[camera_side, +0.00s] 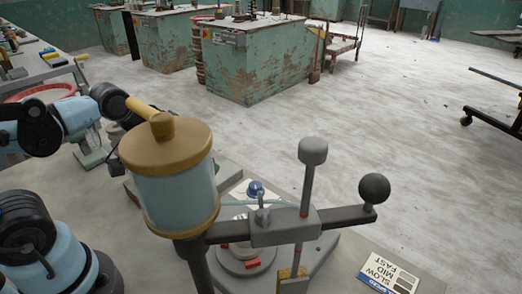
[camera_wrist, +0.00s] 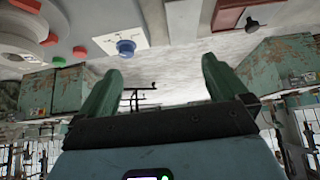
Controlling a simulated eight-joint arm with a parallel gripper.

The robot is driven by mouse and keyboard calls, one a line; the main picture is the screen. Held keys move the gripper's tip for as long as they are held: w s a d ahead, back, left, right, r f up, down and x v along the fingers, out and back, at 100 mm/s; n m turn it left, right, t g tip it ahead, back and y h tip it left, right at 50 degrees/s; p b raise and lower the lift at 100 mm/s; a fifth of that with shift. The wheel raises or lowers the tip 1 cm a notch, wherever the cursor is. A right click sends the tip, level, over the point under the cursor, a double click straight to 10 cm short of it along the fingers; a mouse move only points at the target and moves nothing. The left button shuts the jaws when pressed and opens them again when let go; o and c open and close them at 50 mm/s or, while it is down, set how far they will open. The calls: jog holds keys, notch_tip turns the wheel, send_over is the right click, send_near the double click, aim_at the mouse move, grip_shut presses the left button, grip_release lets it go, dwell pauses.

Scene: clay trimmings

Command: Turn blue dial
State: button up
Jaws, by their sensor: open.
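The blue dial (camera_wrist: 126,47) sits on a white plate (camera_wrist: 118,30) in the upper left of the wrist view. It also shows in the side view (camera_side: 255,188), behind a grey crossbar and close to a thin tube. My gripper (camera_wrist: 162,68) is open, with two green fingers wide apart and nothing between them. In the wrist picture the dial appears between the fingertips' directions, nearer the left finger, and apart from both. In the side view I cannot make out my fingers clearly; the large canister may hide them.
A canister with a tan lid (camera_side: 168,150) and a crossbar with a black ball (camera_side: 374,188) stand in front of the dial. Red (camera_wrist: 80,52) and green (camera_wrist: 58,62) buttons lie near it. Green cabinets (camera_side: 255,60) stand behind.

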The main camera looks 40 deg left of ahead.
aim_at(255, 185)
jog(key=shift+w+d+r, duration=0.1)
jog(key=c, duration=0.4)
jog(key=shift+w+d+r, duration=0.15)
jog(key=shift+w+d, duration=0.05)
jog(key=shift+d, duration=0.1)
jog(key=shift+c, duration=1)
jog(key=w+d+n+g, duration=0.1)
jog(key=d+n, duration=0.1)
jog(key=d, duration=0.1)
jog(key=w+d+r+n+g+y, duration=0.1)
jog(key=w+d+n, duration=0.1)
jog(key=d, duration=0.1)
jog(key=w+d+n+g+y, duration=0.1)
jog(key=w+d+n, duration=0.1)
jog(key=d, duration=0.1)
jog(key=shift+w+r, duration=0.15)
jog(key=shift+r, duration=0.2)
jog(key=shift+c, duration=0.9)
jog(key=shift+n+g, duration=0.3)
jog(key=shift+n, duration=0.1)
jog(key=shift+x, duration=6.05)
jog(key=shift+w+d, duration=0.1)
jog(key=shift+w, duration=0.1)
jog(key=shift+c, duration=0.4)
jog(key=shift+y, duration=0.3)
jog(key=c, duration=1)
